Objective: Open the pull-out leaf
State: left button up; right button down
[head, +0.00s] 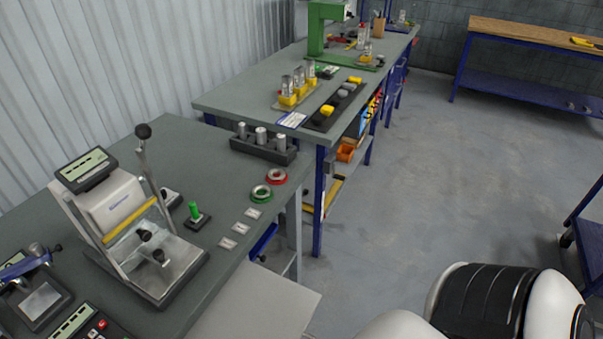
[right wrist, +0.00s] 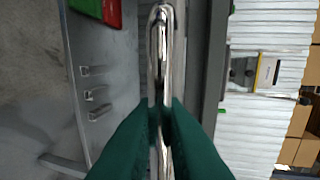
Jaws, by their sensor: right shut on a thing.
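In the right wrist view my right gripper (right wrist: 161,112) has its green fingers closed on a shiny chrome bar handle (right wrist: 164,50). The handle runs upright through the picture, and the fingers cover part of it. In the head view a flat light grey leaf (head: 255,303) sticks out from under the front edge of the near worktable (head: 205,165). The picture's bottom edge cuts it off, and its handle is not visible there. Neither gripper shows in the head view.
On the near worktable stand a lever press (head: 125,220), a dark block with metal cylinders (head: 263,148) and red and green rings (head: 262,192). A second bench (head: 235,92) stands behind it. The floor (head: 430,170) to the right is clear.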

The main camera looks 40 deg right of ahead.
jog(key=c, duration=1.5)
grip_release()
jog(key=b+v, duration=0.2)
jog(key=v, duration=1)
jog(key=shift+b, duration=0.35)
jog(key=shift+f, duration=0.1)
